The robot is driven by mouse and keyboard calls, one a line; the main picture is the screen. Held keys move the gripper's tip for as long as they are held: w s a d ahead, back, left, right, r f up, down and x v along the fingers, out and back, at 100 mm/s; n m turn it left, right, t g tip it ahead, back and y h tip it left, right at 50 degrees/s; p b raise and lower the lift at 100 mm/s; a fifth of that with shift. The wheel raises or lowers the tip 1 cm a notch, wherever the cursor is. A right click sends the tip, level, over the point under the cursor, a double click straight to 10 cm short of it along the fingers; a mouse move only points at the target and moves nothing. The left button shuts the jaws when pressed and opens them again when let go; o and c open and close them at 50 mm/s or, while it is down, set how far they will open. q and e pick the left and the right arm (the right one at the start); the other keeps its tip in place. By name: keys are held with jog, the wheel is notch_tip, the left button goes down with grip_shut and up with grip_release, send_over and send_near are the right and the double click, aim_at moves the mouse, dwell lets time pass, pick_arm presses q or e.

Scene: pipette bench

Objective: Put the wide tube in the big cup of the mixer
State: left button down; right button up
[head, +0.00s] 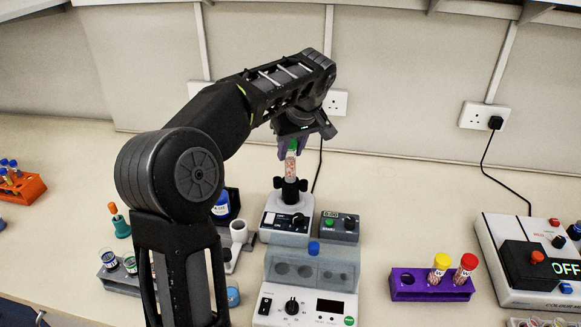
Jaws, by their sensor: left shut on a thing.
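My left gripper (293,143) is shut on a wide tube (291,165) with a green cap and reddish-speckled contents. It holds the tube upright by the cap end. The mixer (270,226) is a small white and dark device in the middle of the bench. Its black cup (290,190) stands on top, right below the tube. The tube's lower end meets the cup's rim in the picture; I cannot tell how far it is inside. My right gripper is out of view.
A control box (339,226) stands right of the mixer, and a block heater (310,290) in front. A purple rack (407,286) holds yellow- and red-capped tubes. A device marked OFF (497,240) is at far right. An orange rack (30,190) is at far left.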

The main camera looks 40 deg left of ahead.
aim_at(291, 164)
pick_arm(q)
jog(key=shift+f, duration=0.2)
notch_tip(291, 164, down, 4)
jog(key=shift+r+p, duration=0.2)
jog(key=shift+p, duration=0.1)
jog(key=shift+f, duration=0.1)
jog(key=shift+f, duration=0.1)
jog(key=c, duration=1.6)
grip_release()
jog(key=shift+f, duration=0.1)
jog(key=o, duration=0.5)
